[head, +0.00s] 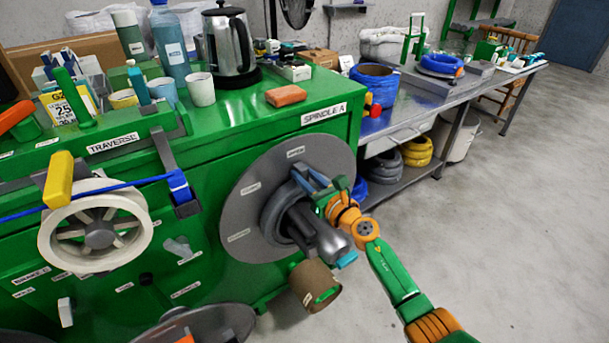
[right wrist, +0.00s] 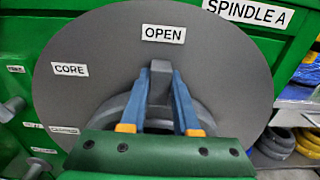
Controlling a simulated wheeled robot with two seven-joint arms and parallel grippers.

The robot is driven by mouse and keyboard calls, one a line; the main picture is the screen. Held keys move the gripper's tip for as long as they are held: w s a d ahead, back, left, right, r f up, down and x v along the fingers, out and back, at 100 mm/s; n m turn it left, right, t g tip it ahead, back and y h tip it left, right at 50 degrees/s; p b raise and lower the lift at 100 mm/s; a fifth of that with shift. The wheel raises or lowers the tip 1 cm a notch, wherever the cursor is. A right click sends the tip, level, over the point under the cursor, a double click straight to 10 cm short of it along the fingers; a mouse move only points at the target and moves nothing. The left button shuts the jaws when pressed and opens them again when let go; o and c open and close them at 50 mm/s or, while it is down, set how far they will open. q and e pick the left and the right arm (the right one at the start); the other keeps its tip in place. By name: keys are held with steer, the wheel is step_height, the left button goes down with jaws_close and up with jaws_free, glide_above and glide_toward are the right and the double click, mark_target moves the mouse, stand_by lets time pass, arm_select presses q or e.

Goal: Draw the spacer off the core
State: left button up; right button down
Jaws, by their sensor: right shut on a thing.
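The grey ring-shaped spacer (head: 270,214) sits around the dark grey core (head: 327,240) on spindle A, close to the big grey disc (head: 240,205). The core sticks out towards the lower right. My right gripper (head: 306,174) reaches in from the right above the core. Its blue fingers (right wrist: 160,98) are shut on an upright grey tab of the spacer (right wrist: 160,78), just below the OPEN label. The lower part of the spacer is hidden in the right wrist view by my green gripper body. My left gripper is not in view.
A brown cup-like part (head: 318,287) is below the core. A white spool (head: 100,190) with blue cable is at the left. A kettle (head: 228,45) and an orange block (head: 286,95) stand on the green machine. The floor at right is clear.

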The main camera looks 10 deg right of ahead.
steer(key=shift+p+v, duration=0.5)
steer(key=shift+v, duration=0.55)
stand_by(0.8)
steer(key=shift+p+v, duration=0.6)
steer(key=shift+v, duration=0.75)
steer(key=b+v, duration=0.4)
steer(key=v, duration=1.4)
steer(key=shift+s+r, duration=0.2)
steer(key=shift+s, duration=0.15)
steer(key=shift+d, duration=0.1)
